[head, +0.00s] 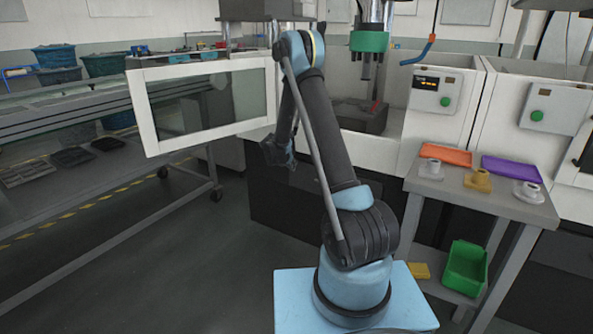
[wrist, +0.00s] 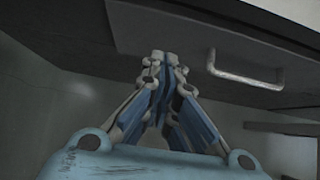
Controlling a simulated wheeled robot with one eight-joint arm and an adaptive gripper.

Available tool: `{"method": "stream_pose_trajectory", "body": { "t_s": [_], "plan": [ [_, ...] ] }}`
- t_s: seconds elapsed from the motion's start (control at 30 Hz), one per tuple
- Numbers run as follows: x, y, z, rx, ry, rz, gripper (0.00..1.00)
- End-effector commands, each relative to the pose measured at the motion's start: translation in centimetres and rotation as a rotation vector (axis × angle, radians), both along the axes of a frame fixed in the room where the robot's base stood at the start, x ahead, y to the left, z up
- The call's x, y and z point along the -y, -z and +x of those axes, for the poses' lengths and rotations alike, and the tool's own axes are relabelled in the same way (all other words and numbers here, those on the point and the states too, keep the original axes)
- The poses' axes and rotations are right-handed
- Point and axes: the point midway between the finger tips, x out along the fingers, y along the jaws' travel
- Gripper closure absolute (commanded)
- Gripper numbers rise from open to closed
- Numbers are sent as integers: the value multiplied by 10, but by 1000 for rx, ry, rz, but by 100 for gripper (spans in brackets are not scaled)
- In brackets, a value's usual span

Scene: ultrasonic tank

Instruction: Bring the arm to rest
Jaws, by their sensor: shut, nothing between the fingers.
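My arm rises from its blue base in the middle of the head view, bends at the top, and comes down on the far side. My gripper (head: 284,160) hangs in the air left of the upper arm, in front of the machine's dark lower cabinet. In the wrist view my gripper (wrist: 165,62) is shut, with its fingertips together and nothing between them. A dark drawer front with a metal handle (wrist: 245,75) lies beyond the fingertips in that view.
An open white-framed door (head: 205,103) stands left of the arm, close to it. A grey table (head: 480,195) at the right bears trays and several small flanged parts. A green bin (head: 466,268) sits on its lower shelf. The floor (head: 180,260) at the left is clear.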

Motion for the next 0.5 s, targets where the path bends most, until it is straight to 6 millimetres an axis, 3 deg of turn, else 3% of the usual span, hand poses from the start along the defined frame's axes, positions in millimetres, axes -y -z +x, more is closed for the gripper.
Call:
{"method": "stream_pose_trajectory", "body": {
  "t_s": [0.2,0.5],
  "plan": [
    [-13,-25,-20,0,1,-1,100],
    [-20,-41,-33,1,8,5,100]
  ]
}}
